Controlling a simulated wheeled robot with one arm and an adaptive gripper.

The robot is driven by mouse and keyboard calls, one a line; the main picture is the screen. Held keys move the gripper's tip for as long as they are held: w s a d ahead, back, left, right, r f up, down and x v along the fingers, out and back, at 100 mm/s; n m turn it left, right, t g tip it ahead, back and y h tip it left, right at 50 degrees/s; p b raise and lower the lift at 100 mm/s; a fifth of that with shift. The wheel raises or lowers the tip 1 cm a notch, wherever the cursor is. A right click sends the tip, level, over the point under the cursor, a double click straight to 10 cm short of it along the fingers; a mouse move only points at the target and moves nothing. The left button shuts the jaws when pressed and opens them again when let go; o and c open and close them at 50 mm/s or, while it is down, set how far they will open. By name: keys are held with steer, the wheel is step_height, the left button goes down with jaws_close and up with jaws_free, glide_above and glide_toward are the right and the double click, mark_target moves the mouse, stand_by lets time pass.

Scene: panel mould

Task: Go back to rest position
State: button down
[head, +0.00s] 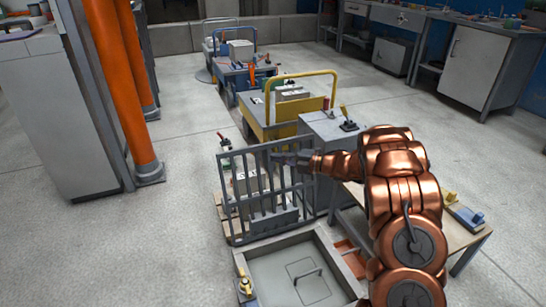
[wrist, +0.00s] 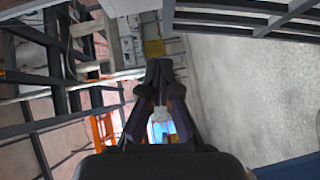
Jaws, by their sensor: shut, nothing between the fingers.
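My gripper (head: 285,160) is at the end of my copper arm, near the top rail of a dark barred metal rack (head: 229,203) in the head view. In the wrist view, my gripper (wrist: 159,72) has its dark fingers together with nothing held. Dark bars cross the left and the upper right of that view. I cannot tell whether the fingers touch the rack.
A grey mould (head: 285,283) with a handled panel lies at the bottom. A grey cabinet (head: 318,125) stands behind my arm. A wooden table (head: 453,240) is at right, carts (head: 250,118) stand behind, and orange pillars (head: 120,85) are at left. Left floor is clear.

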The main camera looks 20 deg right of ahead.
steer(key=w+d+r+m+t+h+p, duration=0.1)
steer(key=d+r+m+h+p, duration=0.15)
steer(key=r, duration=0.25)
steer(key=w+d+r+m+h+p, duration=0.2)
steer(key=r+m+h+p, duration=0.15)
steer(key=r, duration=0.25)
steer(key=w+d+r+m+t+h+p, duration=0.1)
steer(key=d+r+m+h+p, duration=0.15)
steer(key=r+h, duration=0.2)
steer(key=s+d+r+m+g+h+p, duration=0.3)
steer(key=s+r+m+h+p, duration=0.4)
steer(key=s+r, duration=0.55)
steer(key=s+a+r+m+g+y+p, duration=0.1)
steer(key=s+a+r+m+g+p, duration=0.2)
steer(key=s+a, duration=0.4)
steer(key=s+a+r+m+g+y+p, duration=0.2)
steer(key=s+a+p, duration=0.5)
steer(key=s, duration=1.4)
steer(key=s+a+r+m+g+y+p, duration=0.2)
steer(key=s+a+r+m+g+p, duration=0.2)
steer(key=s+a, duration=0.5)
steer(key=s+m+g+p, duration=0.1)
steer(key=s+g+p, duration=0.1)
steer(key=s, duration=0.3)
steer(key=shift+s+a+r+g, duration=0.15)
steer(key=shift+s+r+g, duration=0.25)
steer(key=shift+g, duration=0.3)
steer(key=shift+a+y, duration=0.1)
steer(key=shift+y, duration=0.15)
